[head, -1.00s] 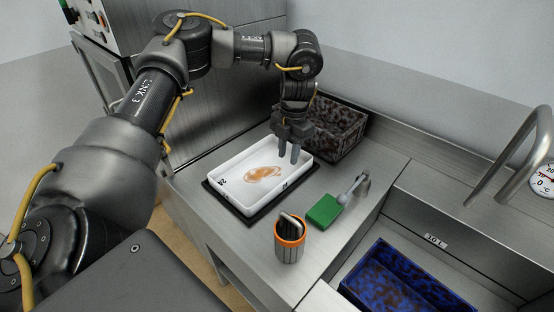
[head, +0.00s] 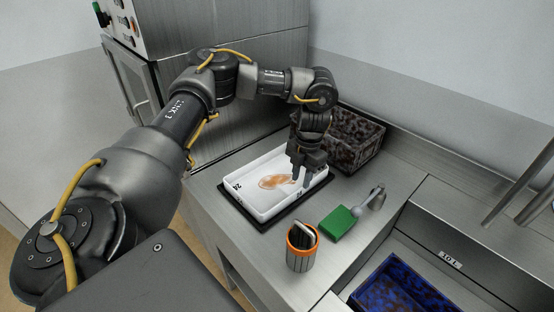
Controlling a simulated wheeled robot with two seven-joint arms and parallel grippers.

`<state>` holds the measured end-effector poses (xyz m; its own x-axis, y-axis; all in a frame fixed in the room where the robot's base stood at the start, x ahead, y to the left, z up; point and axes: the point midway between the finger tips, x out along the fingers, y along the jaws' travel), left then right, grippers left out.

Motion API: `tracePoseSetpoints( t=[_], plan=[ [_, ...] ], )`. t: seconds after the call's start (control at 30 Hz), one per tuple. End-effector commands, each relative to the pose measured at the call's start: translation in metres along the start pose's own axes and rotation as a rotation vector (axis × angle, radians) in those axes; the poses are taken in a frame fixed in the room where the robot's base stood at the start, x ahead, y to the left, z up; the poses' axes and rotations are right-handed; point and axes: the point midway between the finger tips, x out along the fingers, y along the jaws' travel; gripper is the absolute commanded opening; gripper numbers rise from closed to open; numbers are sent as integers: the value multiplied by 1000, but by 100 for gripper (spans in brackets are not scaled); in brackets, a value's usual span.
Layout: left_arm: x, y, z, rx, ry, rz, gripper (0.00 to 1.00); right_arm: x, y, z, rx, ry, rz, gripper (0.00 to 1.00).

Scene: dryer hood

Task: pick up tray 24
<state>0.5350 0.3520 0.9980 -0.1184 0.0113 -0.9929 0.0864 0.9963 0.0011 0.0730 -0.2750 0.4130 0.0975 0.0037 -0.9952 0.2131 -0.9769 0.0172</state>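Tray 24 (head: 247,199) is a white rectangular tray marked "24", with an orange-brown stain on its floor. It rests on a black mat or base (head: 265,225) on the steel counter. My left gripper (head: 301,181) points down at the tray's right end, its fingers showing against the inside of the tray near the far right rim. The fingers are apart with a gap between them. I cannot tell whether they straddle the rim or touch it. The gripper hides part of that rim. My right gripper is out of view.
A dark mottled crate (head: 352,140) stands just behind the gripper. A green block (head: 338,223) with a grey metal piece and an orange-rimmed cup (head: 301,248) stand in front right. A blue mottled bin (head: 400,285) sits in the recess at lower right.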

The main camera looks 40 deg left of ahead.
Motion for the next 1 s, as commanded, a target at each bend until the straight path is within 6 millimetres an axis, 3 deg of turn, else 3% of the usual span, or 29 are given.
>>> tracePoseSetpoints(
  t=[0.3, 0.57, 0.8, 1.0],
  plan=[
    [40, -1, -1, -1, 4, 0, 30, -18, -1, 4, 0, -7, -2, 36],
    [45, -1, 0, -1, 2, -1, 30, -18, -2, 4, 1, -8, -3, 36],
    [45, -1, 0, -1, 2, 0, 1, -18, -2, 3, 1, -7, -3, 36],
    [45, -1, 0, -1, 2, 0, 0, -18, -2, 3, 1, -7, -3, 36]
  ],
)
